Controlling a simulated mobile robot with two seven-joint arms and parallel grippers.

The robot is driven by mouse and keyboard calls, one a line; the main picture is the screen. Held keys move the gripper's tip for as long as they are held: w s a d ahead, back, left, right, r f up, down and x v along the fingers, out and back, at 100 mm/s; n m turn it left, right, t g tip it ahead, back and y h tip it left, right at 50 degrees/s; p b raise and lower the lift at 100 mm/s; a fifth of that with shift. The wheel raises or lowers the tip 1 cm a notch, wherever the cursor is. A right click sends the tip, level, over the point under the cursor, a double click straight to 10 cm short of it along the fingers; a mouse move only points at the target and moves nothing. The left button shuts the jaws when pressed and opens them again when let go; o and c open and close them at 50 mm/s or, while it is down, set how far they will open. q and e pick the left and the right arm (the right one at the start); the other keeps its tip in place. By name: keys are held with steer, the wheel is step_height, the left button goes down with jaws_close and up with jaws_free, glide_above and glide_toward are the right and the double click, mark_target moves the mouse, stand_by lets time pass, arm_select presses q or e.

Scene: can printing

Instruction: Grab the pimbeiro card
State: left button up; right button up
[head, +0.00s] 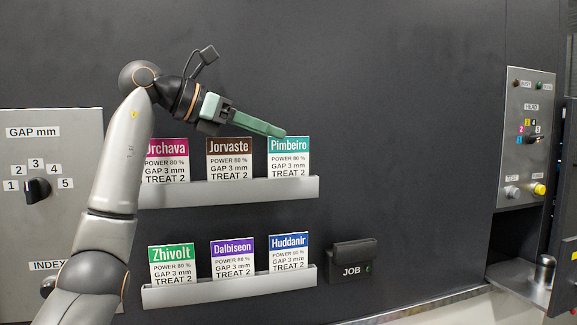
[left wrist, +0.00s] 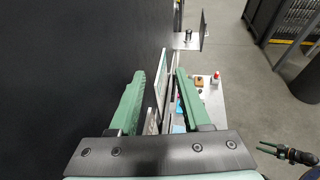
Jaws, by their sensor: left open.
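The Pimbeiro card (head: 289,160) has a teal header and stands upright at the right end of the upper rack (head: 232,192). My left gripper (head: 284,134) is at the card's top edge in the head view, its green fingers pointing right. In the left wrist view its fingers (left wrist: 160,73) are apart, with thin cards seen edge-on (left wrist: 162,88) between them. It grips nothing; I cannot tell whether the fingertips touch the Pimbeiro card. My right gripper (left wrist: 264,147) shows small at the lower right of the left wrist view, its fingers apart and empty.
Jorvaste (head: 229,162) and Urchava (head: 168,164) cards stand left in the same rack. A lower rack (head: 230,289) holds Zhivolt, Dalbiseon and Huddanir cards. A black JOB holder (head: 352,262) is right of it.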

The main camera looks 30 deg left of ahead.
arm_select(q)
steer(key=x, duration=0.3)
steer(key=shift+s+a, duration=0.1)
steer(key=shift+c, duration=0.2)
jaws_close()
stand_by(1.0)
